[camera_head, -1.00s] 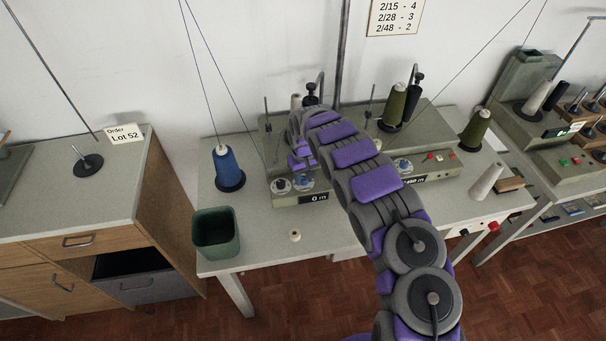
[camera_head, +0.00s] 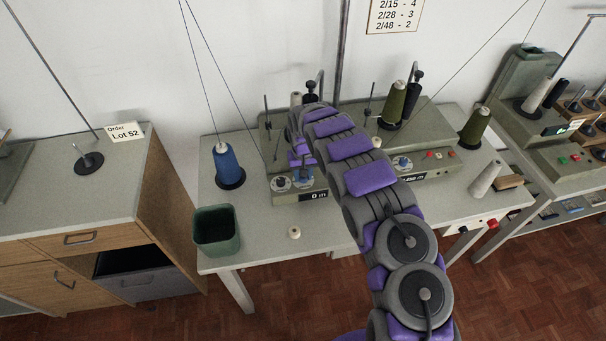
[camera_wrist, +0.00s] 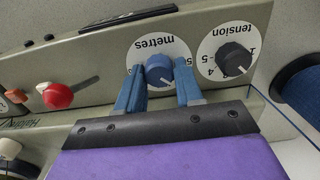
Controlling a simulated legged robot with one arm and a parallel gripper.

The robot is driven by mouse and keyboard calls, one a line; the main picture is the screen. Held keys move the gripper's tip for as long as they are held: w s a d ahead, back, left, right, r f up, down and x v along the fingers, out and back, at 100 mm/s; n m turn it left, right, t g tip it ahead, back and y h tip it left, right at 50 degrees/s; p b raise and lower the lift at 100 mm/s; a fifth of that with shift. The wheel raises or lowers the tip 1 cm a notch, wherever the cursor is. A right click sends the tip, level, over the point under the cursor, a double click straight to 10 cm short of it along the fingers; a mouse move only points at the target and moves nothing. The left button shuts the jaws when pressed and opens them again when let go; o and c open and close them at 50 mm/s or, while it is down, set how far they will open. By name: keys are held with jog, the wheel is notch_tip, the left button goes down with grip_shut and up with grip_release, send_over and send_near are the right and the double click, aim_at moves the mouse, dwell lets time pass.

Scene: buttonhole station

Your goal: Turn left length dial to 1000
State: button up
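The left length dial (camera_wrist: 159,70) is a blue knob on a white plate marked "metres" in the wrist view. Its white pointer line is partly visible; the fingers cover some of the scale. My gripper (camera_wrist: 159,76) has one blue finger on each side of the knob, and they appear to touch it. In the head view my gripper (camera_head: 302,166) is at the front of the left unit, above the dial (camera_head: 302,181), and partly hides it. The left display (camera_head: 317,196) reads 0 m.
A black tension dial (camera_wrist: 235,58) sits close beside the length dial. A red knob (camera_wrist: 58,96) is on the same panel. A blue cone (camera_head: 227,166) and green bin (camera_head: 216,231) stand left on the table.

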jog(key=o, duration=0.4)
jog(key=shift+r, duration=0.1)
notch_tip(320, 180, up, 17)
jog(key=shift+p, duration=1.2)
